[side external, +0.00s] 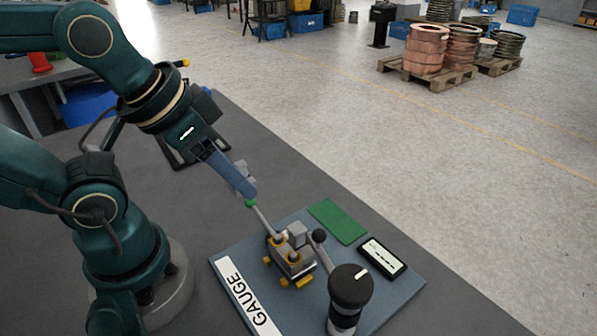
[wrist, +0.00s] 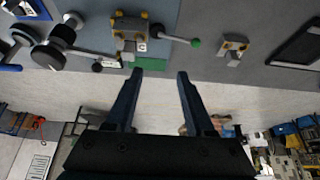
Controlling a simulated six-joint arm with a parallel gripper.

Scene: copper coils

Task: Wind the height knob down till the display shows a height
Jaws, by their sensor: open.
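A blue gauge board (side external: 232,256) with a white GAUGE label lies on the grey table. A large black knob (side external: 350,284) with a white mark stands upright on a grey post at its front right. A black-framed white display (side external: 384,258) lies behind the knob; its dark marks are too small to read. A grey clamp block (side external: 290,258) with yellow parts sits mid-board; its lever ends in a green tip (side external: 251,203), also seen in the wrist view (wrist: 195,42). My gripper (side external: 250,192) is open and empty, above and near that tip, apart from the knob. Its fingers spread in the wrist view (wrist: 158,73).
A green pad (side external: 338,221) lies at the board's back edge. A small black ball (side external: 318,235) on a rod stands near the block. A dark tray (side external: 190,155) lies behind my gripper. Pallets of copper coils (side external: 425,50) stand far off on the floor.

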